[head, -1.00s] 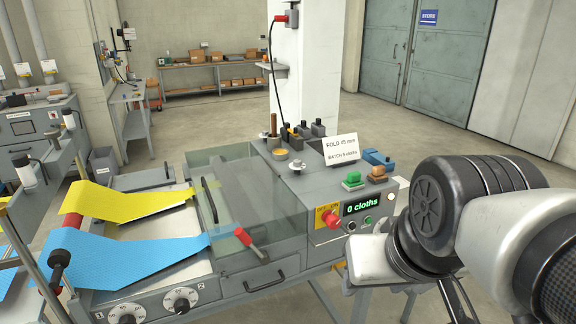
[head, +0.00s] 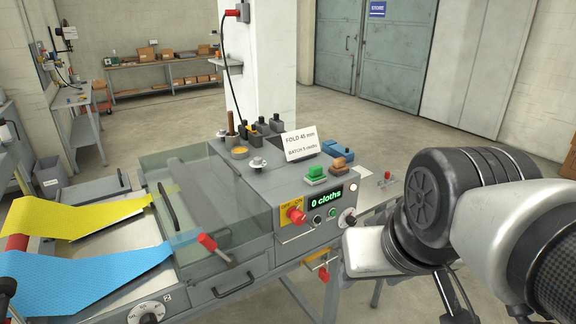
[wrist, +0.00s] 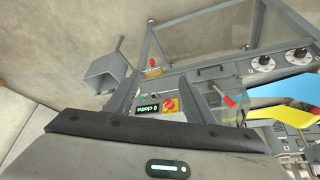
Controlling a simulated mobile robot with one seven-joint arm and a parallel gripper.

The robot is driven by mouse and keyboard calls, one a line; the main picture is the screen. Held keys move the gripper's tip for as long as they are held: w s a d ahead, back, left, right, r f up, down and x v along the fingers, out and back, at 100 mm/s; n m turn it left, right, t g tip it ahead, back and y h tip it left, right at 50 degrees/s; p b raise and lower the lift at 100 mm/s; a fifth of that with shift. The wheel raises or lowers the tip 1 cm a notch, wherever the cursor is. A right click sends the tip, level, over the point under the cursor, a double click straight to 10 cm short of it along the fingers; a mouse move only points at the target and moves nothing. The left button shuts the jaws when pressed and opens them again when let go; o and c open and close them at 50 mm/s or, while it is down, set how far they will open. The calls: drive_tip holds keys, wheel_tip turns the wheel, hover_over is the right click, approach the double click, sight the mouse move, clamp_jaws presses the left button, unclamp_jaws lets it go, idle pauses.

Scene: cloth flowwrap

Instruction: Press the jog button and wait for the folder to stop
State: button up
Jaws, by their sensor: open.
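The folder's control panel carries a green-lit display (head: 326,197) reading "0 cloths". Below it are a small dark button (head: 317,220) and a green button (head: 332,213); labels are too small to read, so I cannot tell which is jog. A red mushroom button (head: 296,214) on a yellow plate is to their left, a knob (head: 347,217) to their right. In the wrist view my gripper (wrist: 162,78) is open and empty, with the upside-down display (wrist: 149,108) and red button (wrist: 170,104) beyond its fingers. In the head view the fingers are hidden.
Yellow cloth (head: 85,215) and blue cloth (head: 85,280) run into the folder under a clear cover (head: 205,195). A card (head: 300,143) reads "FOLD 45 mm, BATCH 5 cloths". Green (head: 315,176) and orange-brown (head: 341,165) blocks sit on top. Open floor (head: 430,135) lies behind.

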clamp_jaws()
idle(1.6)
